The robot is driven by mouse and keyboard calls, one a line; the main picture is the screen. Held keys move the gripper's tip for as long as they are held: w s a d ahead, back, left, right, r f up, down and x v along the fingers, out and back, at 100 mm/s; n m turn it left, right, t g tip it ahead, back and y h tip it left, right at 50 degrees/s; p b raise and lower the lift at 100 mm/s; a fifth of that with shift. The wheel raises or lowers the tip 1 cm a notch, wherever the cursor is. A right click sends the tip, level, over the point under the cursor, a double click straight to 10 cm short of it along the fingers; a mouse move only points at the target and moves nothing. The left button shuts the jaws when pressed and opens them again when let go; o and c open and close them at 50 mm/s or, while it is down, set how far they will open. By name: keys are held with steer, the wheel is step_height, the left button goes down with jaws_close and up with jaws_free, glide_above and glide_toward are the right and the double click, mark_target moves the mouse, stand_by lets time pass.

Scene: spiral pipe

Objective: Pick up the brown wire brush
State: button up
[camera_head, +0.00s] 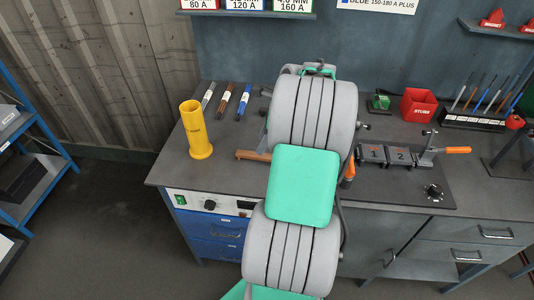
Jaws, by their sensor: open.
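The brown wire brush (252,155) lies on the dark workbench (222,174), close to its front edge. Its brown left part shows just to the left of my arm. Its right part is hidden behind my arm, so I cannot see the bristles. My arm stands upright across the middle of the head view and covers that part of the bench. I cannot make out my gripper or its fingers in this view.
A tall yellow cylinder (195,130) stands left of the brush. Several rod packs (225,100) lie behind it. A clamp fixture with an orange handle (457,150), a red box (418,105) and a tool rack (473,119) are on the right. Blue shelving (50,135) stands far left.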

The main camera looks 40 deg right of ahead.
mark_target(264, 159)
steer(key=shift+s+d+f+m, duration=0.15)
steer(key=shift+d+f+m, duration=0.05)
steer(key=shift+d+m, duration=0.15)
steer(key=shift+s+d+f+m, duration=0.15)
steer(key=shift+d+m, duration=0.1)
steer(key=shift+d, duration=0.1)
steer(key=x, duration=0.7)
steer(key=shift+w+a+f, duration=0.1)
steer(key=shift+w+f, duration=0.1)
steer(key=shift+w, duration=0.05)
jaws_close()
